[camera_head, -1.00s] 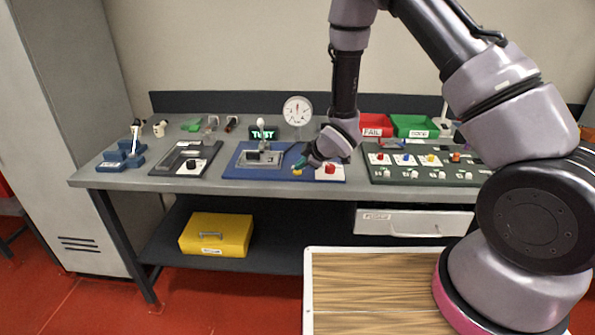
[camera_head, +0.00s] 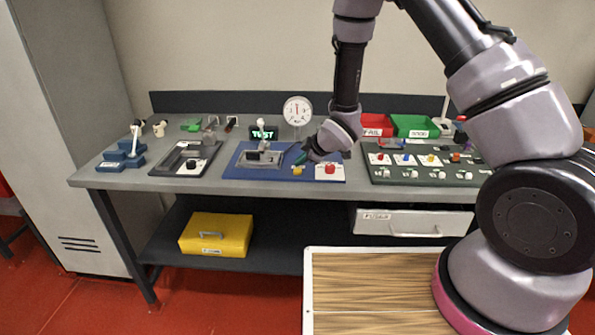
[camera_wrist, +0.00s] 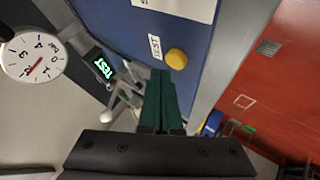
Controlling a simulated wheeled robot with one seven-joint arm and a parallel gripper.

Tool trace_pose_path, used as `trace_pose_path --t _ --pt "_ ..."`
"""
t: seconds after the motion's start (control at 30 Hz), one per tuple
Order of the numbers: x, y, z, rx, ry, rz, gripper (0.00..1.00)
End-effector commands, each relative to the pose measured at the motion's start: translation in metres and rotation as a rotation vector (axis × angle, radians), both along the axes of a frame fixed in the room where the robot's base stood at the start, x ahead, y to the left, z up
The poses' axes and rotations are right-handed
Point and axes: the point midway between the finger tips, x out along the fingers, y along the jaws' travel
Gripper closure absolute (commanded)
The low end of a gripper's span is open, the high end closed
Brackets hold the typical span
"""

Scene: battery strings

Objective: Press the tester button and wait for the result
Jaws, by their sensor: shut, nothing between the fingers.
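The yellow tester button (camera_head: 297,171) is on the front of the blue tester base (camera_head: 243,172), left of a red button (camera_head: 330,169). In the wrist view the yellow button (camera_wrist: 176,59) sits beside a label reading TEST (camera_wrist: 155,47). My gripper (camera_head: 302,159) is shut and empty, its green fingertips (camera_wrist: 161,73) close to the button but apart from it. The small display (camera_head: 263,133) behind the tester shows TEST in green letters; it also shows in the wrist view (camera_wrist: 104,67). A metal fixture (camera_head: 262,155) stands on the base.
A round dial gauge (camera_head: 297,111) stands behind the tester. A red FAIL bin (camera_head: 377,124) and a green bin (camera_head: 412,124) are at the back right. A dark panel with coloured pieces (camera_head: 420,172) lies to the right, a dark tray (camera_head: 178,166) to the left.

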Motion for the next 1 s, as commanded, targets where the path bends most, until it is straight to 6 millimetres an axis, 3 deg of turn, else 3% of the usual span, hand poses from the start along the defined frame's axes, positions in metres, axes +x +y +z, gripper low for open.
trace_pose_path --t 0.23,0.7,1.0 --pt "0.0 0.0 0.005 0.001 -0.001 0.0 1.0" --pt "0.001 0.0 0.048 0.001 -0.002 -0.001 1.0" --pt "0.0 0.0 0.05 0.0 -0.001 -0.001 1.0"
